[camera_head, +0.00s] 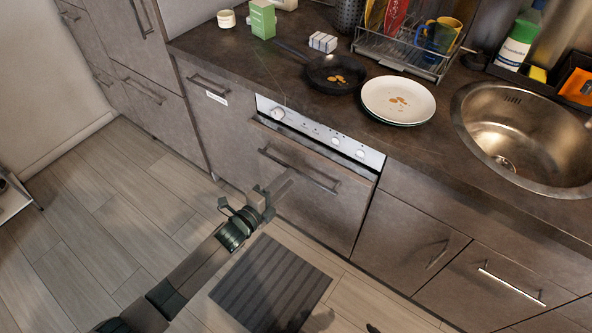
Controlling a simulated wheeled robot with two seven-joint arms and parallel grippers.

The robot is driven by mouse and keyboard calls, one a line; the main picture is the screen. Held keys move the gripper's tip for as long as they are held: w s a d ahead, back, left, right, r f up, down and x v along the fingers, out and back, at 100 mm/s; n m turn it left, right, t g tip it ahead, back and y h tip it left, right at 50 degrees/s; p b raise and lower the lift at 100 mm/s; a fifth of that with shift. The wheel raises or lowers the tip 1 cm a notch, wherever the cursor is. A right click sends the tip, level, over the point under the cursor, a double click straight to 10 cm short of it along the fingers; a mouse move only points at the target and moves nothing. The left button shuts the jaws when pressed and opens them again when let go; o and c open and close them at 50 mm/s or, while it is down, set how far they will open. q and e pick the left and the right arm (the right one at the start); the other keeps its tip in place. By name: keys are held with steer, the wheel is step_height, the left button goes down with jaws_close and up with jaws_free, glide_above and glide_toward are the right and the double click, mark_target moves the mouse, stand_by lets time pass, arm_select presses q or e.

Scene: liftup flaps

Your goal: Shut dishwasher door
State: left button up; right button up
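The dishwasher door (330,215) is a grey-brown front panel with a long bar handle (300,170), below a white control strip with knobs (318,132). The door stands nearly upright. Its top edge sits slightly forward of the strip, so it looks almost closed; I cannot tell whether it is fully flush. My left gripper (272,192) is in front of the door's lower left part, below the handle, close to or touching the panel. Its fingertips are small and partly hidden, so I cannot tell whether it is open.
A dark striped mat (270,283) lies on the wooden floor below the door. The countertop above holds a frying pan (334,73), a white plate (398,100), a dish rack (405,50) and a sink (525,135). Closed cabinets flank the dishwasher.

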arm_select(q)
steer(key=shift+x, duration=2.65)
jaws_close()
